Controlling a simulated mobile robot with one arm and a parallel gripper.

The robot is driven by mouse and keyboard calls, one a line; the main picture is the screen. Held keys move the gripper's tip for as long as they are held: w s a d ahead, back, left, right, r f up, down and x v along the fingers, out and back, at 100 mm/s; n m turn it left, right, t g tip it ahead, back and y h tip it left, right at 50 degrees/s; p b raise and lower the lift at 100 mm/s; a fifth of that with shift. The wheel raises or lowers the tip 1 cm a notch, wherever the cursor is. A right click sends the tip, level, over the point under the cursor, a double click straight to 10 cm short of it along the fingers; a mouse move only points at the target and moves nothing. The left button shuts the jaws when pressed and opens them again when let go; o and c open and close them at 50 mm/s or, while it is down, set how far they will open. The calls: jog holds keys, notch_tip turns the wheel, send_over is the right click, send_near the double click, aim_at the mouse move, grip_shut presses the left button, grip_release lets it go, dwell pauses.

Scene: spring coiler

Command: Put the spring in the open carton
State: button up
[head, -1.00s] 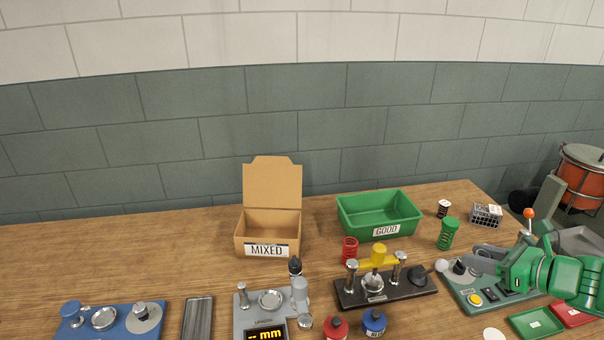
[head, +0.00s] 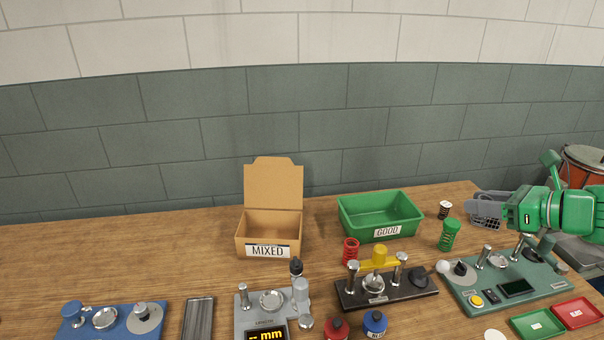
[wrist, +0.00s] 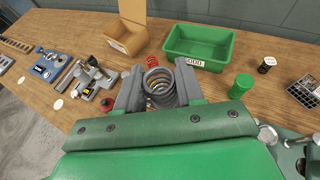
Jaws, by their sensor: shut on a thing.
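My gripper (head: 478,204) is raised above the right side of the table in the head view. In the wrist view its grey jaws (wrist: 158,92) are shut on a metal coil spring (wrist: 159,82), seen nearly end-on between them. I cannot make out the spring in the head view. The open carton (head: 268,225) is brown cardboard with its lid flap up and a "MIXED" label on its front. It stands left of my gripper, well apart from it, and also shows in the wrist view (wrist: 122,40).
A green bin (head: 380,213) marked "GOOD" stands between my gripper and the carton. Gauges and a teal device (head: 510,275) line the front. The table left of the carton is clear.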

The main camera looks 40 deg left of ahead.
jog(key=a+n+g, duration=0.4)
jog(key=a+g, duration=0.1)
jog(key=a, duration=1.9)
jog(key=s+a+n+g, duration=0.2)
jog(key=s+a, duration=0.4)
jog(key=a, duration=0.5)
jog(key=s+a+n+g, duration=0.2)
jog(key=s+a, duration=0.4)
jog(key=a, duration=0.5)
jog(key=w+a+f, duration=0.4)
jog(key=a+f, duration=0.1)
jog(key=f, duration=0.4)
jog(key=w+a+f+h, duration=0.1)
jog(key=w+a+f, duration=0.3)
jog(key=f, duration=0.5)
jog(key=shift+w+a+f+g, duration=0.15)
jog(key=shift+w+a+g, duration=0.2)
jog(key=shift+a, duration=0.8)
jog(key=shift+f, duration=0.6)
jog(key=o, duration=0.8)
jog(key=shift+c, duration=0.2)
